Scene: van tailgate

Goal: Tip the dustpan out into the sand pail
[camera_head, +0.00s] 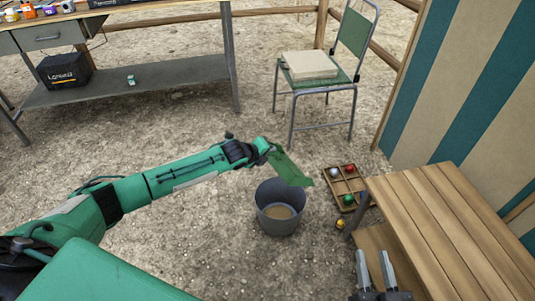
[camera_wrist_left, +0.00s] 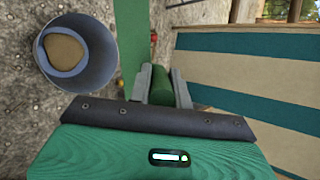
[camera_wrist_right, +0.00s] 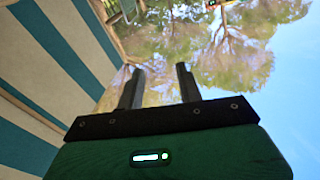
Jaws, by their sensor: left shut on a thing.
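The green dustpan (camera_head: 290,168) is held above the back rim of the grey sand pail (camera_head: 278,222) and slopes down to the right. My left gripper (camera_head: 265,147) is shut on its handle; the green handle also shows between the fingers in the left wrist view (camera_wrist_left: 160,87). I cannot see anything lying on the pan. The pail stands upright on the ground with tan sand in its bottom, and it shows at the upper left of the left wrist view (camera_wrist_left: 76,52). My right gripper (camera_head: 375,268) is open and empty beside the wooden bench.
A slatted wooden bench (camera_head: 440,215) stands at the right by a striped panel (camera_head: 455,90). A wooden tray (camera_head: 342,184) with coloured balls lies right of the pail, and a yellow ball (camera_head: 340,224) lies nearby. A chair (camera_head: 318,85) and a workbench (camera_head: 140,75) stand behind.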

